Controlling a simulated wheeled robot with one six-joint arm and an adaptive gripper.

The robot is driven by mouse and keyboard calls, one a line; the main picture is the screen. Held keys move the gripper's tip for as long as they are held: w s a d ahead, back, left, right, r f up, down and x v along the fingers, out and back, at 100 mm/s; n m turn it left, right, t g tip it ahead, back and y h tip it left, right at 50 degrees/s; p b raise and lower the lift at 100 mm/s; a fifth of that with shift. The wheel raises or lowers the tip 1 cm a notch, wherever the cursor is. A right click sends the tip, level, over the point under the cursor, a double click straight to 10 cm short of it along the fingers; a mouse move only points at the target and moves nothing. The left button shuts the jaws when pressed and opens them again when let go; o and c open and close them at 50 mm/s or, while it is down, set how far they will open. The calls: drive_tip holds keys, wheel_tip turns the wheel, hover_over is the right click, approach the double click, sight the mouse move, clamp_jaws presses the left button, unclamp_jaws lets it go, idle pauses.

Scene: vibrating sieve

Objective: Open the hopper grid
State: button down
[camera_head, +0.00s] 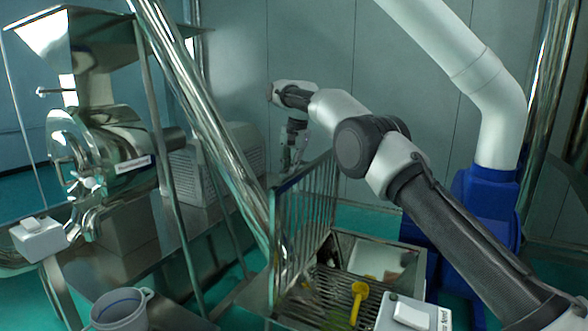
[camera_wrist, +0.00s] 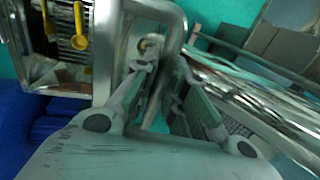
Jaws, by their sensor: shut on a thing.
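The hopper grid (camera_head: 308,208) is a frame of shiny metal bars. In the head view it stands raised, nearly upright, along the left side of the open hopper (camera_head: 375,243). My gripper (camera_head: 290,158) is at the grid's upper far corner, partly hidden by distance and dark shading. In the wrist view my gripper (camera_wrist: 163,62) has its fingers closed around part of the grid's metal frame (camera_wrist: 160,10). The exact contact is blurred. Inside the hopper, a yellow scoop (camera_head: 358,298) lies over a lower slatted grate.
A steel machine with a funnel (camera_head: 95,130) stands at the left. A slanted steel pipe (camera_head: 205,125) passes close left of the grid. A white pipe (camera_head: 495,110) with a blue base is at the right. A white bucket (camera_head: 122,310) and a switch box (camera_head: 412,315) are in front.

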idle(0.4)
drive_tip(key=c, duration=1.5)
unclamp_jaws()
drive_tip(key=shift+w, duration=0.1)
drive_tip(key=shift+o, duration=0.2)
drive_tip(key=shift+d, duration=0.1)
